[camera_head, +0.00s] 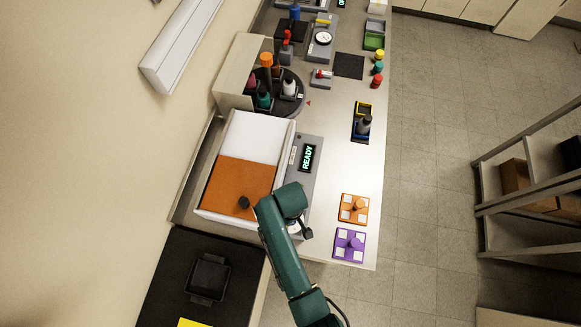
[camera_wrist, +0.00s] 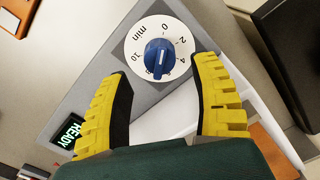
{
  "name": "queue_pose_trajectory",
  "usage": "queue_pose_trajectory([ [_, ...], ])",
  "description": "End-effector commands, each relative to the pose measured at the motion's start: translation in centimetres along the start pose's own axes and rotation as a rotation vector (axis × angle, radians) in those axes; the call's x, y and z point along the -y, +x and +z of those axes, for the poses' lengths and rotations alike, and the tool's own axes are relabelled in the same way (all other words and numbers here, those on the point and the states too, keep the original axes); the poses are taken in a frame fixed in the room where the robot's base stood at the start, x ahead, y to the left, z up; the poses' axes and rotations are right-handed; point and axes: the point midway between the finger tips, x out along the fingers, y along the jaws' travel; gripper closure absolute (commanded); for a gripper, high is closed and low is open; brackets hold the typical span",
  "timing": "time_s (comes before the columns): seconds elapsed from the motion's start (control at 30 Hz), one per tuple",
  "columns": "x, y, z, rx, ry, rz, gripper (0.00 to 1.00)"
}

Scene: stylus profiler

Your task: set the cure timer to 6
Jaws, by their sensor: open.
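The cure timer is a round white dial (camera_wrist: 133,44) with a blue knob (camera_wrist: 158,58) at its centre, on a grey panel. The numbers 0, 2, 4 and 10 and the word "min" show on it. The knob's ridge runs roughly up and down in the wrist view, its lower end near the unlabelled lower edge; I cannot tell its exact setting. My gripper (camera_wrist: 162,69) is open, its yellow fingers either side of the knob in view and apart from it. In the head view my green arm covers most of the dial, and the fingers are mostly hidden.
A lit READY display (camera_head: 308,157) sits on the same grey panel (camera_head: 304,184). Beside it is a box with an orange and white top (camera_head: 242,187). Orange (camera_head: 345,216) and purple (camera_head: 341,257) fixtures stand to the right. A dark turntable (camera_head: 292,106) with bottles is farther back.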

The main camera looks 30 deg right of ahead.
Motion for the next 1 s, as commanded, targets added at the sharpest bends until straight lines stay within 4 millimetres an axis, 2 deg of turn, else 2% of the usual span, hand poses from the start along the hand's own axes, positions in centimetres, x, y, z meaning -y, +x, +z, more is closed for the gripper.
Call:
queue_pose_trajectory([
  [0.03,0.0,1.3,0.0,0.001,0.000,-0.001,0.37],
  [0.2,0.0,2.3,-0.1,-0.001,0.000,0.001,0.37],
  [0.9,0.0,2.3,0.0,0.000,0.000,0.000,0.36],
  [1.0,0.0,2.3,0.0,0.000,0.000,0.000,0.55],
])
